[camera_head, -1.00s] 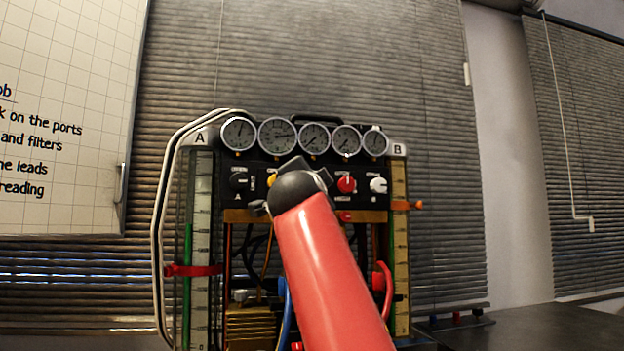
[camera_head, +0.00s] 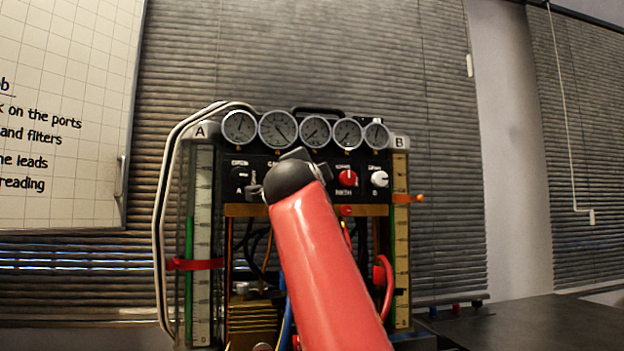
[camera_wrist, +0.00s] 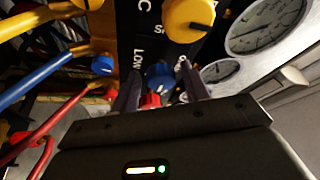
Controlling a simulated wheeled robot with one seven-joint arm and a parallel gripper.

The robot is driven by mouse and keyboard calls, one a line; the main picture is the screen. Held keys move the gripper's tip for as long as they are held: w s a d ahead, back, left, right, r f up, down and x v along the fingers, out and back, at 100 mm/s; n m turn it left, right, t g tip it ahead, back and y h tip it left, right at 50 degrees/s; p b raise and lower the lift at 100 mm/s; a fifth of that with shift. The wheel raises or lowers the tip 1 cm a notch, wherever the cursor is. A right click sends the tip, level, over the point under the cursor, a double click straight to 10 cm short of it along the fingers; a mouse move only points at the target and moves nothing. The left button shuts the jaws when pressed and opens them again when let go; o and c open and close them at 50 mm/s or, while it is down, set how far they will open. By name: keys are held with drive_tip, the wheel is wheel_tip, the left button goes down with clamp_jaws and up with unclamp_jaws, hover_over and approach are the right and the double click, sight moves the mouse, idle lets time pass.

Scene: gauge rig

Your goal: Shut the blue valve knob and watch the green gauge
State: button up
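The blue valve knob (camera_wrist: 160,75) shows in the wrist view beside the "LOW" lettering, between the two dark fingers of my gripper (camera_wrist: 160,68). The fingers stand apart on either side of it; whether they touch it I cannot tell. In the head view my red arm hides the knob and the gripper. A row of white-faced round gauges tops the rig, including a large second gauge (camera_head: 278,129) and a middle gauge (camera_head: 314,132). No green marking shows clearly on them, so I cannot tell which is the green gauge.
A yellow knob (camera_wrist: 188,18) and a red knob (camera_wrist: 150,101) sit close to my fingers. A red knob (camera_head: 347,177) and a white knob (camera_head: 379,179) are on the panel's right. Coloured hoses (camera_wrist: 50,75) run at the wrist view's left. An orange fitting (camera_head: 416,198) sticks out right.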

drive_tip(key=shift+o, duration=0.3)
drive_tip(key=shift+s, duration=0.1)
drive_tip(key=s+f+b, duration=0.1)
drive_tip(key=s+b, duration=0.4)
drive_tip(key=s, duration=0.2)
drive_tip(key=shift+s+a+f, duration=0.15)
drive_tip(key=shift+s+a, duration=0.1)
drive_tip(key=shift+a, duration=0.05)
